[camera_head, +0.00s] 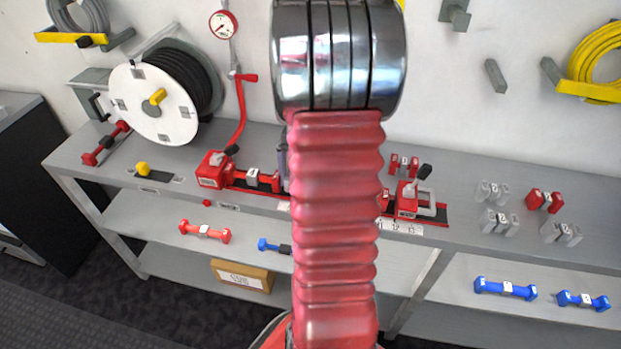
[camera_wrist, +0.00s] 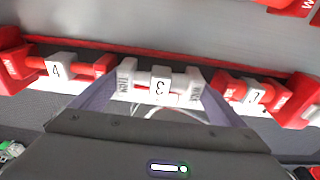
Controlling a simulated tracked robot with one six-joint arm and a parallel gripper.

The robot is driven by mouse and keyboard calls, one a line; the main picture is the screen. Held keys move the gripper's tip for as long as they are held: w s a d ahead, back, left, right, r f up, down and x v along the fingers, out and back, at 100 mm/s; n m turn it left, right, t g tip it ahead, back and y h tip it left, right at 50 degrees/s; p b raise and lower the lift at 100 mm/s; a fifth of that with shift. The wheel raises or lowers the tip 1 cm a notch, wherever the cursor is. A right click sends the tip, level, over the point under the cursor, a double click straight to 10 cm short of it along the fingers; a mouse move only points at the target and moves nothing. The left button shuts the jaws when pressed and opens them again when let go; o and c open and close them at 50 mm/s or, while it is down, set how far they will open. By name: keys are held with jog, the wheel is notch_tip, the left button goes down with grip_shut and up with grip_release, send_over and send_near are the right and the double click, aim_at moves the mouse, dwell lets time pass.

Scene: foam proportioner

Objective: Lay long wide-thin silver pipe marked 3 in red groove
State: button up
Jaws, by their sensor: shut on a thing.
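The silver pipe marked 3 (camera_wrist: 159,86) shows in the wrist view, a pale piece with wide ends and a thinner numbered middle. My gripper (camera_wrist: 160,69) is shut on it, one finger at each side. The pipe lines up with the red-edged groove (camera_wrist: 130,48), in the gap between a red pipe marked 4 (camera_wrist: 60,70) at left and another red numbered pipe (camera_wrist: 254,95) at right. I cannot tell whether it touches the groove floor. In the head view my arm hides the pipe and the groove's middle; the groove's right end (camera_head: 439,220) shows.
Red valve blocks (camera_head: 213,170) and (camera_head: 407,200) stand at both ends of the groove on the grey bench (camera_head: 480,235). Loose silver pipes (camera_head: 493,190) and a red one (camera_head: 543,201) lie at right. A hose reel (camera_head: 150,120) stands at left. Blue pipes (camera_head: 505,289) lie on the lower shelf.

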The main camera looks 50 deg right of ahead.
jog(key=shift+f, duration=0.4)
jog(key=o, duration=0.9)
jog(key=shift+f, duration=0.1)
jog(key=r, duration=0.4)
jog(key=d+r, duration=0.1)
jog(key=r, duration=0.7)
jog(key=shift+w+d, duration=0.15)
jog(key=shift+w, duration=0.15)
jog(key=shift+r, duration=0.1)
